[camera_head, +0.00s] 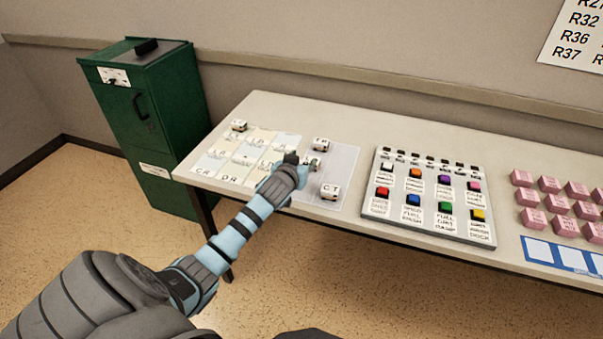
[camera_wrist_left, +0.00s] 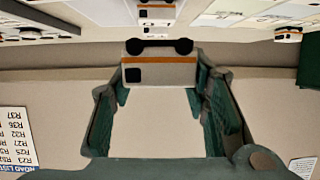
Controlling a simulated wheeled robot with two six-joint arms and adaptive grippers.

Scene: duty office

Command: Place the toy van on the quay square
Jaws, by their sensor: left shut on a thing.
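My left gripper (camera_head: 289,166) is over the table between the lettered board and the pale mat. It is shut on a small white toy van with an orange stripe and dark wheels, seen between the fingers in the left wrist view (camera_wrist_left: 160,72). That view is upside down. In the head view I cannot clearly tell the held van from the van (camera_head: 312,163) beside the fingertips. The lettered board (camera_head: 212,165) has pale squares; my gripper covers its right edge. I cannot read which square is the quay. My right gripper is not in view.
Other toy vans stand on the mat, at its back (camera_head: 320,144) and front (camera_head: 329,192). One van (camera_head: 238,125) is on the board's back left. A button panel (camera_head: 430,195) and pink blocks (camera_head: 560,205) lie right. A green cabinet (camera_head: 150,115) stands left.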

